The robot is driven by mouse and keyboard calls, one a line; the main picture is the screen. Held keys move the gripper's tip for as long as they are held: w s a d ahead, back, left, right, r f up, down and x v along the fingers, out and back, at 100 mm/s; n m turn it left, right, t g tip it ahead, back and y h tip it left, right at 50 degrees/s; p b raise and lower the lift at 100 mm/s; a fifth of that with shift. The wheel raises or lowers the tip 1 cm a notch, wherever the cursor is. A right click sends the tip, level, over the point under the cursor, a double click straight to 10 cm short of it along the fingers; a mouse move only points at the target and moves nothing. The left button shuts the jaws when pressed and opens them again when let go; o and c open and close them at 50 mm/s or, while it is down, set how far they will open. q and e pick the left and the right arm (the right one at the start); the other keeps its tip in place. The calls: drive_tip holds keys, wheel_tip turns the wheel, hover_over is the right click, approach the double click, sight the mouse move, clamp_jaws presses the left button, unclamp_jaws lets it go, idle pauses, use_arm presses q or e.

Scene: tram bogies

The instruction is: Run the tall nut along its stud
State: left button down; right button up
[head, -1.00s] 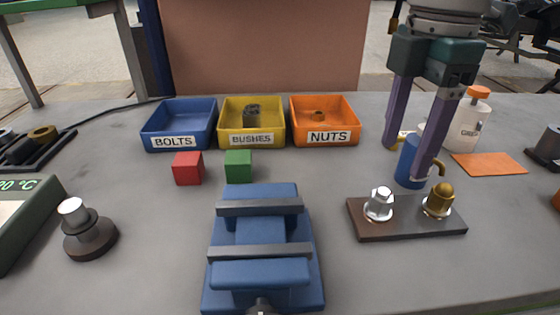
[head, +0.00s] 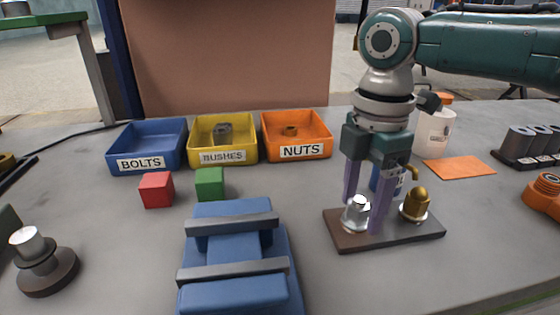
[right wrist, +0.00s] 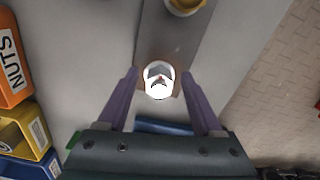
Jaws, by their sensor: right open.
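A silver hex nut (head: 355,215) with a round flange stands on a dark brown plate (head: 400,237). It also shows in the right wrist view (right wrist: 159,80), seen from above. A brass domed nut (head: 415,204) stands at the plate's right side; part of it shows at the top of the right wrist view (right wrist: 184,4). My right gripper (head: 363,216) points down and is open, with a purple finger on each side of the silver nut. In the right wrist view the nut lies between the fingertips with gaps both sides. My left gripper is out of view.
A blue vise (head: 235,250) stands left of the plate. A partly hidden blue mug (head: 376,180) is close behind my right fingers. Blue, yellow and orange bins (head: 297,153) stand behind red and green cubes (head: 209,183). A white bottle (head: 435,135) is at the back right.

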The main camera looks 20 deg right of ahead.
clamp_jaws()
idle(0.4)
drive_tip(key=shift+r, duration=0.1)
